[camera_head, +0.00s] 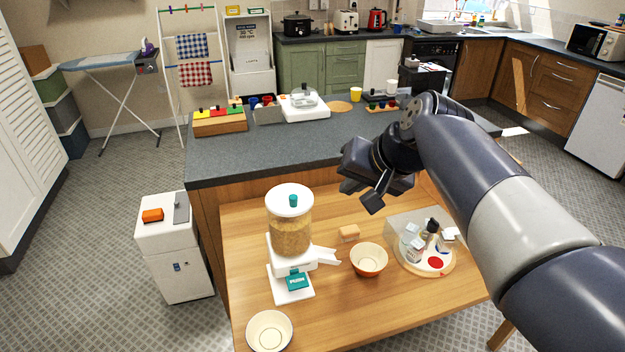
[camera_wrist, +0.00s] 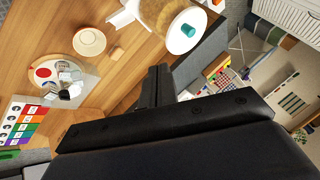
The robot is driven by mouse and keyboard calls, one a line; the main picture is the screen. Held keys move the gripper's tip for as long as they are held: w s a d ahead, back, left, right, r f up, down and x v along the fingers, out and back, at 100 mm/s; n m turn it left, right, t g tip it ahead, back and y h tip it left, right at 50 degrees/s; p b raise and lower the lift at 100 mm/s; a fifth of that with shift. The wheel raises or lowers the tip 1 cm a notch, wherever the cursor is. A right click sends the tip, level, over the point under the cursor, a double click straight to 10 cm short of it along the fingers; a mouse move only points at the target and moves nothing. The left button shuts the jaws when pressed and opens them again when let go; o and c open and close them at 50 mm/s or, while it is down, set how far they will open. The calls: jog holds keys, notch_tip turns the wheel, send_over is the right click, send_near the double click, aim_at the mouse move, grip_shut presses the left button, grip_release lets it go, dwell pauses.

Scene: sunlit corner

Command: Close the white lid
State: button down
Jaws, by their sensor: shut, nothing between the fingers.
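A dispenser with a clear body full of tan grains (camera_head: 291,236) stands on the wooden table. Its round white lid (camera_head: 289,199) has a teal knob and sits on top; whether it is fully seated I cannot tell. The white lid also shows in the wrist view (camera_wrist: 189,38). The dispenser's white base (camera_head: 290,283) carries a teal push tab. My gripper (camera_head: 372,202) is shut and empty, above the table to the right of the dispenser and apart from it. Its dark fingers also show in the wrist view (camera_wrist: 156,88).
An orange bowl (camera_head: 369,260), a sponge-like block (camera_head: 349,233) and a round tray (camera_head: 449,267) with small containers lie right of the dispenser. A cream bowl (camera_head: 269,332) is at the front edge. The grey counter (camera_head: 240,160) behind holds blocks and a white appliance (camera_head: 304,112).

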jog(key=p, duration=0.1)
send_near(298, 202)
notch_tip(298, 202, down, 4)
jog(key=d, duration=0.3)
jog(key=a, duration=0.1)
jog(key=w+a+p, duration=0.1)
jog(key=a, duration=0.1)
jog(key=shift+w+a+f, duration=0.1)
jog(key=shift+w+a, duration=0.05)
jog(key=shift+w, duration=0.25)
jog(key=shift+w+a+f+p, duration=0.1)
jog(key=shift+w+a+p, duration=0.05)
jog(key=shift+a+p, duration=0.35)
jog(key=shift+a, duration=0.1)
jog(key=shift+a, duration=0.6)
jog(key=shift+d+b, duration=0.2)
jog(key=shift+b, duration=0.1)
